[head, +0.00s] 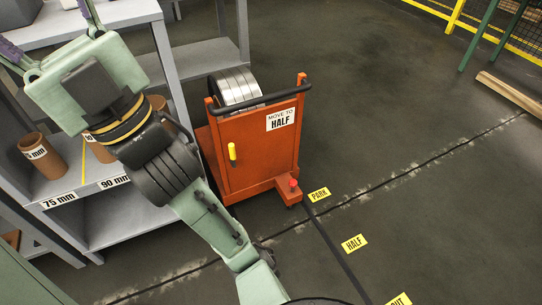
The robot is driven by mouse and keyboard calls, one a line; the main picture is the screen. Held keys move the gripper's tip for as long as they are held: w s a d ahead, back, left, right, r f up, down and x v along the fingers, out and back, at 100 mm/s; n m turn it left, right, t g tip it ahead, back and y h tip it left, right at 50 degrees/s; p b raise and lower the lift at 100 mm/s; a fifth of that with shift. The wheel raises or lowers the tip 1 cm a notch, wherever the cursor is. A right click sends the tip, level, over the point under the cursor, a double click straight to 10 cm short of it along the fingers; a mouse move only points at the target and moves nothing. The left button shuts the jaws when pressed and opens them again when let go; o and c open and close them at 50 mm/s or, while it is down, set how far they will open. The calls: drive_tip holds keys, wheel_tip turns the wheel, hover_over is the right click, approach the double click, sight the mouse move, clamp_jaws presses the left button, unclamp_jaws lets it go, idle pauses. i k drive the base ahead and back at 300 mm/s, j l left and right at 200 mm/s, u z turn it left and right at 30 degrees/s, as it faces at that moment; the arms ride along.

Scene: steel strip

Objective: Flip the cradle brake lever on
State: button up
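An orange cradle cart (268,150) carries a steel strip coil (236,88) and a black push bar. A yellow upright handle (232,151) is on its front panel. A small red knob (294,184) tops the orange foot at its lower right. Neither is labelled as the brake lever, and I cannot tell which one it is. My gripper (45,26) is at the upper left, apart from the cart and away from both handles. Its two fingers run off the picture edge, so the tips are hidden. Nothing held is visible.
A grey shelf (135,222) with brown tubes (42,155) stands left of the cart. A dark floor track runs past yellow PARK (319,195) and HALF (354,243) labels. The cart stands beside PARK; its sign reads "MOVE TO HALF".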

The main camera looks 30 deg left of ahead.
sight(231, 146)
drive_tip(key=u, duration=1.05)
